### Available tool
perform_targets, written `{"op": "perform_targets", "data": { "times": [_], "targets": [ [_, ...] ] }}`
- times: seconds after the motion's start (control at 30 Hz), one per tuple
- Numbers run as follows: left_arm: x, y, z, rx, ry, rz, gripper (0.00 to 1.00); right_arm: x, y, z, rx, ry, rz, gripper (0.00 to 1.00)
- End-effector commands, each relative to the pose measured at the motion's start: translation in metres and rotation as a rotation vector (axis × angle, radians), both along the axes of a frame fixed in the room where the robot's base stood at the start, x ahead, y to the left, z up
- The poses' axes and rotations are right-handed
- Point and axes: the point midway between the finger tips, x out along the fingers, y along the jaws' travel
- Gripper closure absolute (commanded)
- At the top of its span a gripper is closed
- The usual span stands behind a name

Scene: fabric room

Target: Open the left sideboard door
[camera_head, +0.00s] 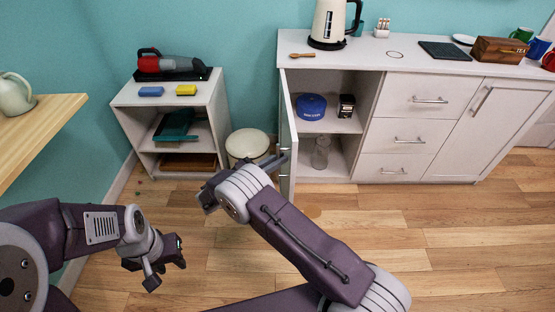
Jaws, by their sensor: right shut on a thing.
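The white sideboard (340,62) stands against the back wall. Its left door (286,120) stands open, swung out towards me and seen nearly edge-on. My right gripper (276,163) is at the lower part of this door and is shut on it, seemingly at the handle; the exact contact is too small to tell. My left gripper (168,270) hangs low over the floor at the left, open and empty, well apart from the door.
Inside the open cabinet are a blue container (311,107), a dark box (346,106) and a glass bottle (320,152). A white bin (247,146) stands left of the door, by a small shelf (215,100). A kettle (328,22) is on top.

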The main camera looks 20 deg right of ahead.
Motion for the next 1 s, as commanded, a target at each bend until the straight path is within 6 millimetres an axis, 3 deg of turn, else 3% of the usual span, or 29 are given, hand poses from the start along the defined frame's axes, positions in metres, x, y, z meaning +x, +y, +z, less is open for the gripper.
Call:
{"op": "perform_targets", "data": {
  "times": [0.5, 0.53, 0.6, 0.87, 1.0],
  "targets": [
    [0.000, 0.000, 0.000, 0.000, 0.000, 0.000, 0.64, 0.000, 0.000, -0.001, 0.001, 0.003, -0.001, 1.00],
    [0.000, 0.000, 0.000, 0.000, 0.000, 0.000, 0.64, 0.000, 0.000, -0.001, 0.001, 0.003, -0.001, 0.81],
    [0.000, 0.000, 0.000, 0.000, 0.000, 0.000, 0.64, 0.001, 0.000, -0.001, 0.001, 0.003, 0.000, 0.68],
    [0.000, 0.000, 0.000, 0.000, 0.000, 0.000, 0.64, 0.001, 0.000, 0.000, 0.001, 0.001, 0.001, 0.68],
    [0.000, 0.000, 0.003, 0.000, 0.000, 0.000, 0.64, -0.004, 0.012, 0.001, 0.000, 0.000, 0.004, 0.68]
  ]
}}
